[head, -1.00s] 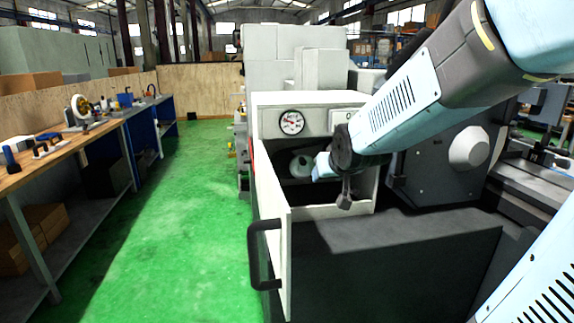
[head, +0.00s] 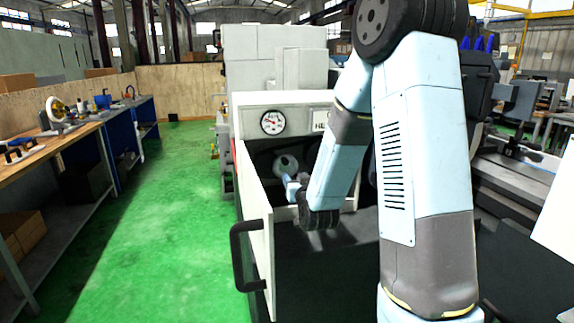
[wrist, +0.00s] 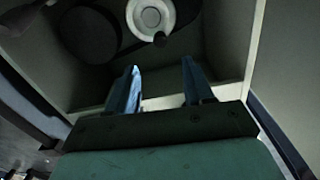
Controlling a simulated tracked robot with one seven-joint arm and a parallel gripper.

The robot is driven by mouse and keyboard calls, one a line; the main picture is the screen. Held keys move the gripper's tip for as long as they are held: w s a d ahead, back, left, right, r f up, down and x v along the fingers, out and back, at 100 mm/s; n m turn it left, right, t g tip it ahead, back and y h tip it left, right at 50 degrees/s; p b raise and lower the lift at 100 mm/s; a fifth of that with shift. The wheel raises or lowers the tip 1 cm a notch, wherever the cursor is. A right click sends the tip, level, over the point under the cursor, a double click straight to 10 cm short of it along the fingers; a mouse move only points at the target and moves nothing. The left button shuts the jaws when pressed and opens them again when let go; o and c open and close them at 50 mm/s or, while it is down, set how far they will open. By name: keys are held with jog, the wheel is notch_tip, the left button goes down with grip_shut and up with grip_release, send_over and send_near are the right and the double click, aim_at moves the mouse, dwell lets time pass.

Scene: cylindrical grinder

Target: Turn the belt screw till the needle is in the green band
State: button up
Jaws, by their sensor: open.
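The round gauge (head: 272,122) has a white face with some red on it, on the front panel of the machine; its needle and green band are too small to read. Below it is an open compartment with a pale round pulley (head: 286,165), which also shows in the wrist view (wrist: 150,14). My gripper (head: 290,186) is at the compartment's opening, below the pulley. In the wrist view its two fingers (wrist: 158,74) are apart and empty, pointing towards the pulley.
The white compartment door (head: 257,225) stands open at the left, with a black handle (head: 242,256). A second dark wheel (wrist: 88,35) is left of the pulley in the wrist view. The compartment's pale walls are close around my fingers. Green floor (head: 160,230) is clear at left.

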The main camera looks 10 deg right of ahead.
aim_at(286, 164)
jog(key=w, duration=1.3)
jog(key=shift+w, duration=0.4)
